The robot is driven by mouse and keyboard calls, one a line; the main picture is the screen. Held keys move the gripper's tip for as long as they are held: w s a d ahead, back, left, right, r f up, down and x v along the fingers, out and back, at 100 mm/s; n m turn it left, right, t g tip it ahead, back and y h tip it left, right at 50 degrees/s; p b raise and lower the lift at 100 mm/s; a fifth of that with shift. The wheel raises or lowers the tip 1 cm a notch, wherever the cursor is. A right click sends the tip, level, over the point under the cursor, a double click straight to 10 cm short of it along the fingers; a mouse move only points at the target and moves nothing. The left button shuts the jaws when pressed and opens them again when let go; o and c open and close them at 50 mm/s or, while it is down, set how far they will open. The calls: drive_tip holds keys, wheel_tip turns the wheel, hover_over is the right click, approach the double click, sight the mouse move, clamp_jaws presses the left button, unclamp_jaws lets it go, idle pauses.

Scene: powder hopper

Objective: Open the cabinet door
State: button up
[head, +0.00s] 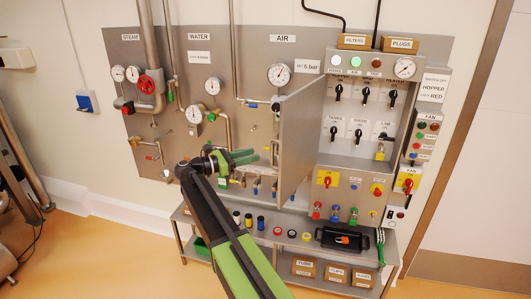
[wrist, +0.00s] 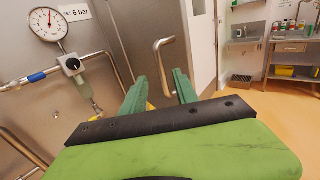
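The cabinet door (head: 306,135) is a grey metal panel. It stands swung out from the left side of the cabinet (head: 347,160), whose switches show to the right. In the wrist view, the door (wrist: 198,50) rises ahead with a bent metal bar handle (wrist: 166,62) on its face. My gripper (head: 250,156) has green fingers and is left of the door in the head view. In the wrist view my gripper (wrist: 160,77) is open and empty, its fingers apart. The handle shows beyond the fingertips, roughly between them. I cannot tell how far away it is.
Pipes and an air gauge (head: 279,75) are on the wall panel left of the door. Below, a metal shelf (head: 218,216) holds small coloured jars, a black tray (head: 342,238) and labelled boxes. Open floor (wrist: 264,112) shows at the right in the wrist view.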

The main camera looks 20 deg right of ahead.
drive_tip(key=a, duration=0.8)
drive_tip(key=shift+s, duration=0.15)
drive_tip(key=shift+d, duration=0.15)
